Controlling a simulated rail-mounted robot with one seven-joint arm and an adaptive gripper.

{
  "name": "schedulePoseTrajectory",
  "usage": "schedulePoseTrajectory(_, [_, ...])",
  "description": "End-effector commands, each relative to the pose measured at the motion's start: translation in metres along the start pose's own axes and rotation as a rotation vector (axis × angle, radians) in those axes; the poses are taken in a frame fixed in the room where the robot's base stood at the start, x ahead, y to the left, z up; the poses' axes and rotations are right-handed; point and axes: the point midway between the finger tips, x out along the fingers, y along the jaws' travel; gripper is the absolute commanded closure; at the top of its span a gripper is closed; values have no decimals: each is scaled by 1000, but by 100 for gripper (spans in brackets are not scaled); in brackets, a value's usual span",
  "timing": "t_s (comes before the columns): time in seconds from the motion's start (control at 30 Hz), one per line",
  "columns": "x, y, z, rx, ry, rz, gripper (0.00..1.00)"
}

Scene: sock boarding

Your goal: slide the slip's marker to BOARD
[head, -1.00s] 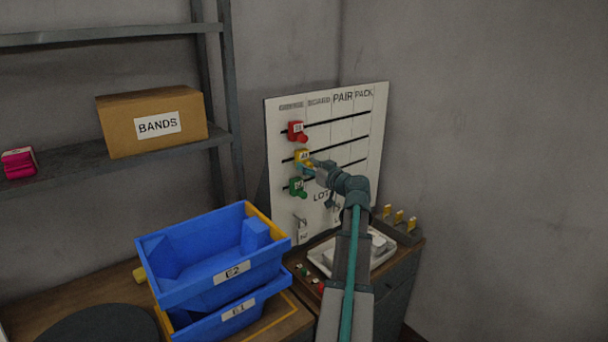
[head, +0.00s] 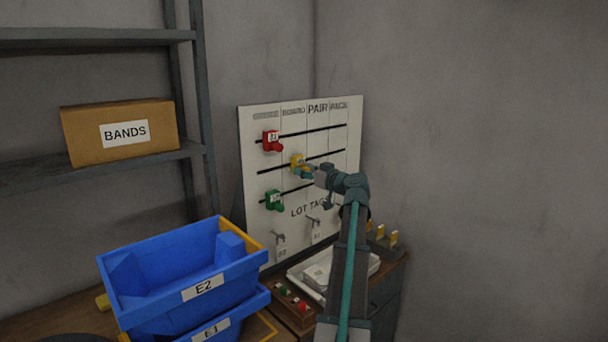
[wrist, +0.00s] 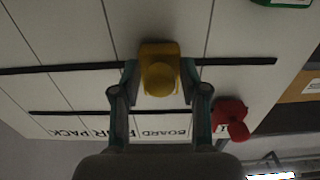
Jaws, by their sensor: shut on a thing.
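The white board (head: 340,150) stands against the wall with column headings: one I cannot read, then BOARD, PAIR and PACK. A yellow marker (head: 298,160) sits on the middle black rail, in the BOARD column. It also shows in the wrist view (wrist: 159,75), between two column lines. My gripper (wrist: 158,85) is shut on the yellow marker, one finger on each side. A red marker (head: 271,141) is on the top rail and a green marker (head: 274,200) on the lowest rail, both in the first column. I cannot tell which item is the slip.
Tags hang on hooks below LOT TAGS (head: 310,209). A white tray (head: 300,276) stands in front of the board. Stacked blue bins (head: 185,270) are at the left, and a BANDS box (head: 122,133) is on the shelf. Free wall lies right.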

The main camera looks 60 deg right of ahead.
Motion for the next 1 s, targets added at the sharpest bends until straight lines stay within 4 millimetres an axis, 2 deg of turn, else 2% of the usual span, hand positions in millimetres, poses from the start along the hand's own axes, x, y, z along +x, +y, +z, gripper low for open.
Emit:
schedulePoseTrajectory(0.03, [0, 0, 0, 1, 0, -1, 100])
schedulePoseTrajectory(0.07, [0, 0, 0, 1, 0, -1, 55])
schedulePoseTrajectory(0.1, [0, 0, 0, 1, 0, -1, 48])
schedulePoseTrajectory(0.43, [-1, 0, 0, 0, 0, 0, 47])
schedulePoseTrajectory(0.57, [-9, -1, 0, 0, 0, 0, 47])
schedulePoseTrajectory(0.77, [-40, -2, 0, 0, 0, 2, 47])
schedulePoseTrajectory(1.0, [-86, -2, 0, 0, 0, 1, 47])
